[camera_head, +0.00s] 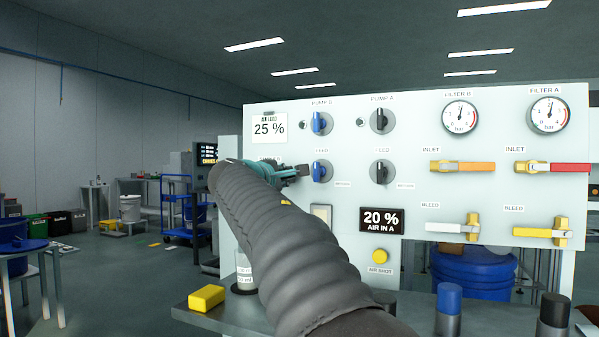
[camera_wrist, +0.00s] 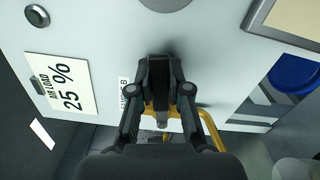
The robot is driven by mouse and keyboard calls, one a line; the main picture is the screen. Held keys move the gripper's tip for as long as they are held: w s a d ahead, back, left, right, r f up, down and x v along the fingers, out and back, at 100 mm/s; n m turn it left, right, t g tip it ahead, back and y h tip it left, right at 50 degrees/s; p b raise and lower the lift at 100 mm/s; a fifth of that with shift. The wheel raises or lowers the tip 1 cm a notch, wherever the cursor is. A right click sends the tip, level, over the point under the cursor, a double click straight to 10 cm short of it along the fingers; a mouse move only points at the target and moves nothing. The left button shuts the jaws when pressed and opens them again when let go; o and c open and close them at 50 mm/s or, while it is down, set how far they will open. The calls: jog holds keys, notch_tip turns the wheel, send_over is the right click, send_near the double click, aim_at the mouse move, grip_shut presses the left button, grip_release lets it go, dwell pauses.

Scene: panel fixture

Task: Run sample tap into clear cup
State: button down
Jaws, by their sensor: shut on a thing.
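My gripper (camera_wrist: 160,100) is shut on the handle of the sample tap, at the panel's left edge beside a label ending in B (camera_wrist: 125,92). Its fingers hide most of the handle. The tap's brass-yellow pipe (camera_wrist: 212,128) shows beside the fingers in the wrist view. In the head view my gripper (camera_head: 296,170) is at the panel's left side, and my arm hides the tap. A pale, see-through cup (camera_head: 244,272) with a printed label stands on the bench below, partly behind my arm. I cannot tell whether liquid flows.
The white panel (camera_head: 420,140) carries knobs, gauges and orange, red and yellow valve handles. A yellow block (camera_head: 207,298) lies on the bench's left end. Blue-topped (camera_head: 449,298) and black-topped (camera_head: 553,310) cylinders stand at right. A blue bucket (camera_head: 470,272) is behind the panel's lower edge.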

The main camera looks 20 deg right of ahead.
jog(key=shift+w+a+r+n+p, duration=0.15)
jog(key=shift+r+n+p, duration=0.4)
jog(key=shift+n+p, duration=0.35)
jog(key=c, duration=1.1)
grip_release()
jog(key=v, duration=1.2)
